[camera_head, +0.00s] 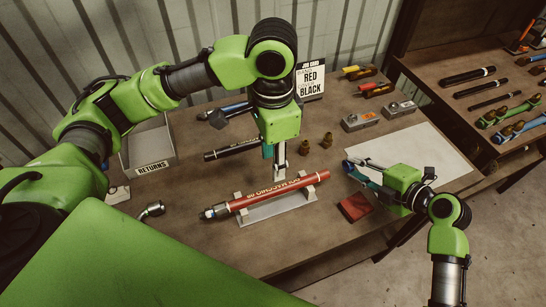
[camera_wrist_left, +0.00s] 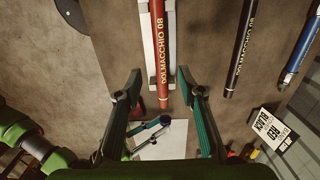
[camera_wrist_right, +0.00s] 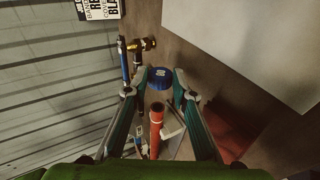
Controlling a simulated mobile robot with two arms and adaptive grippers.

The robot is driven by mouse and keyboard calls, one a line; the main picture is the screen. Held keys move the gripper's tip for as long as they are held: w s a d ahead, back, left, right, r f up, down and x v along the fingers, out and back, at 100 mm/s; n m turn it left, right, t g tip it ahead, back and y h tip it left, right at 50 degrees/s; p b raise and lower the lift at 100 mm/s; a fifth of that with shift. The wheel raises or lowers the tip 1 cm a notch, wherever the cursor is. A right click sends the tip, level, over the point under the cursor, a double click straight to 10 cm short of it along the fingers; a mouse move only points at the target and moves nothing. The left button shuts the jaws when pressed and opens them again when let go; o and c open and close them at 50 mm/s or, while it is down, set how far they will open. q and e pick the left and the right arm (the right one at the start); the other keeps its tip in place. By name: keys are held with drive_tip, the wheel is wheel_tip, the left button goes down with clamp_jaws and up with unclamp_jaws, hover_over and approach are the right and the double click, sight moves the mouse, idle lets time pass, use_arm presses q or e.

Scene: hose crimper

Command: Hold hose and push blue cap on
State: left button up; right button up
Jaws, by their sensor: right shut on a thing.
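The red hose (camera_head: 270,199) lies on a pale stand (camera_head: 280,209) in the head view, with a metal fitting at its left end. My left gripper (camera_head: 279,165) is above the hose. In the left wrist view its open fingers are spread on both sides of the hose (camera_wrist_left: 160,60). My right gripper (camera_head: 357,170) is right of the hose's free end. It is shut on the blue cap (camera_wrist_right: 159,77), which sits between its fingertips in the right wrist view. The hose end (camera_wrist_right: 157,107) shows there too, apart from the cap in the picture.
A black hose (camera_head: 232,149) and brass fittings (camera_head: 327,140) lie behind the stand. A red block (camera_head: 355,207) is near the front edge. A returns bin (camera_head: 150,150) stands left, and a job card (camera_head: 310,80) stands behind. A white sheet (camera_head: 425,150) lies right.

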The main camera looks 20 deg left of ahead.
sight(273, 189)
use_arm(q)
wheel_tip(273, 189, down, 12)
drive_tip(key=shift+r, duration=0.1)
idle(0.4)
drive_tip(key=c, duration=1)
clamp_jaws()
